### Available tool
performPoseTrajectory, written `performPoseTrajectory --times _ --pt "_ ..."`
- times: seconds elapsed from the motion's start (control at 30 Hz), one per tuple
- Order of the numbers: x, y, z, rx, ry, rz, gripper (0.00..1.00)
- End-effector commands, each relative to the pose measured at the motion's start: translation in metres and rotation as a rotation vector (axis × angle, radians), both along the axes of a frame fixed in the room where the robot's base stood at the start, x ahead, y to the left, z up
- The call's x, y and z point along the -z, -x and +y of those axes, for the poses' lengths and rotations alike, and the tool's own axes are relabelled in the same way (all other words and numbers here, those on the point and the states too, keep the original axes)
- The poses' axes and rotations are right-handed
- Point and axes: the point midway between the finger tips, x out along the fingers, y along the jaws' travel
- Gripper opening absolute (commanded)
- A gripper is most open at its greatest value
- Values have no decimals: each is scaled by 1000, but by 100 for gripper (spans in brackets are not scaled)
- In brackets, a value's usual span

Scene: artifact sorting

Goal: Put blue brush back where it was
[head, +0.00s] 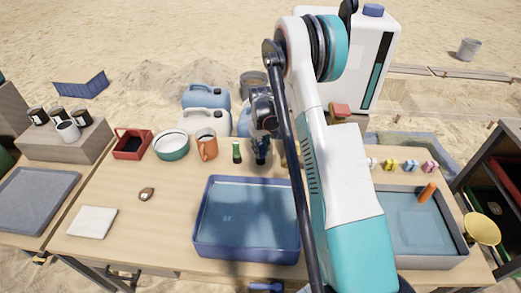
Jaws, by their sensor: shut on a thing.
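My gripper (261,156) points down over the back middle of the table, just right of a small green bottle (237,152). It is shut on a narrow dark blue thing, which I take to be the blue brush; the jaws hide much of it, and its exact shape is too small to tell. I cannot tell whether its lower end touches the table. Another blue piece (266,287) shows low at the front edge of the picture, partly cut off.
A blue tray (203,238) lies front centre; a grey tray (463,252) holding an orange piece is at right.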

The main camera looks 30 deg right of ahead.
Motion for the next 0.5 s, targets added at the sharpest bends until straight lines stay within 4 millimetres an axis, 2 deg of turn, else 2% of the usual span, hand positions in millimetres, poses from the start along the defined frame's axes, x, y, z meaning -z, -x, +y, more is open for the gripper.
performPoseTrajectory --times 0.17,0.2,0.27,0.5 --pt "4 0 0 0 0 0 1" --pt "3 0 0 0 0 0 32" --pt "3 0 0 0 0 0 43" --pt "2 0 0 0 0 0 43"
